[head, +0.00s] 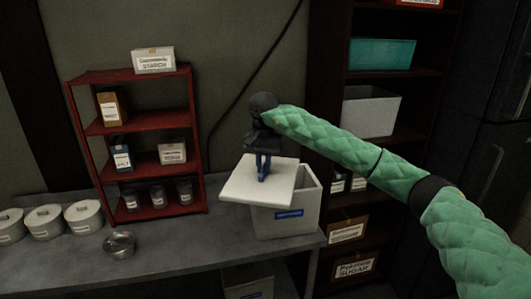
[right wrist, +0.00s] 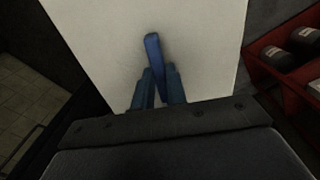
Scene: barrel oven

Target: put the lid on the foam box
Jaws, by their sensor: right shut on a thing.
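The foam box (head: 300,212) is white with a blue label and stands at the right end of the grey counter. The white square lid (head: 243,187) is above the box, shifted to the left, and covers part of its opening. The right part of the opening shows. My right gripper (head: 262,168) is above the lid, pointing down, shut on its blue handle. In the right wrist view the blue handle (right wrist: 152,55) stands between the fingers (right wrist: 157,88), over the lid (right wrist: 205,45). I cannot tell whether the lid touches the box rim. My left gripper is not in view.
A red shelf (head: 143,127) with cartons and jars stands left of the lid. White canisters (head: 44,220) and a metal tin (head: 119,244) are on the counter. A dark rack (head: 378,73) with bins stands behind my right arm. The counter's front middle is clear.

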